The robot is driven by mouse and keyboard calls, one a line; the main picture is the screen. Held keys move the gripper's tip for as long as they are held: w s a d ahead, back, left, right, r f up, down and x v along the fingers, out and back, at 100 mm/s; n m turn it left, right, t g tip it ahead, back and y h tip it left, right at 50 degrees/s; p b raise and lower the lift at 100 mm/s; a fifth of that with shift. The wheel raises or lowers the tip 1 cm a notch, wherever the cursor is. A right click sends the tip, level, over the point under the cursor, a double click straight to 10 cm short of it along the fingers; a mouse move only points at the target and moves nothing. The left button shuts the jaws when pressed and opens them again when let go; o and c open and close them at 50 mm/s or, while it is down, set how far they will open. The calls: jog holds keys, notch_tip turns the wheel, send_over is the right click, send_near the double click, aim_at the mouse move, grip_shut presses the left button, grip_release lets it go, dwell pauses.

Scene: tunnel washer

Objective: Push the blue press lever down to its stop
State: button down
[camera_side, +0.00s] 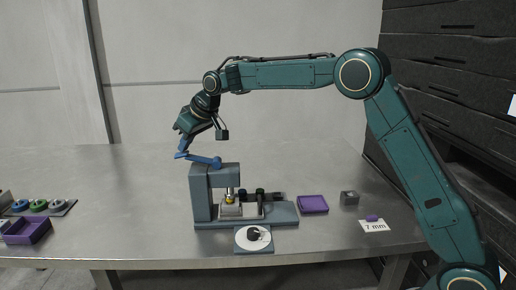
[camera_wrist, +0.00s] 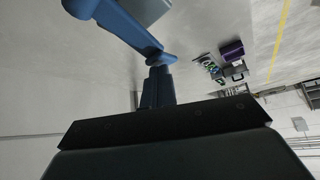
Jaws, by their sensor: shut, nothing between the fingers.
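The blue press lever (camera_side: 204,160) sits on top of the grey-blue press (camera_side: 201,195) near the middle of the table. It lies near level, with its free end to the left. My gripper (camera_side: 184,146) is shut and empty, pointing down at the free end of the lever. Its fingertips are at or just above that end; I cannot tell if they touch. In the wrist view the lever (camera_wrist: 125,25) runs from upper left to the tips of my blue fingers (camera_wrist: 158,80).
A purple tray (camera_side: 313,204), a small grey block (camera_side: 349,198) and a "7 mm" card (camera_side: 374,226) lie right of the press. A purple bin (camera_side: 27,231) and several coloured rings (camera_side: 39,205) are at far left. The table between is clear.

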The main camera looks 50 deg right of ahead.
aim_at(187, 152)
jog(key=shift+f, duration=1.9)
dwell(0.4)
jog(key=shift+w+r, duration=0.1)
jog(key=shift+r, duration=0.05)
dwell(0.4)
notch_tip(187, 152, up, 11)
dwell(1.9)
jog(key=shift+a+r, duration=0.1)
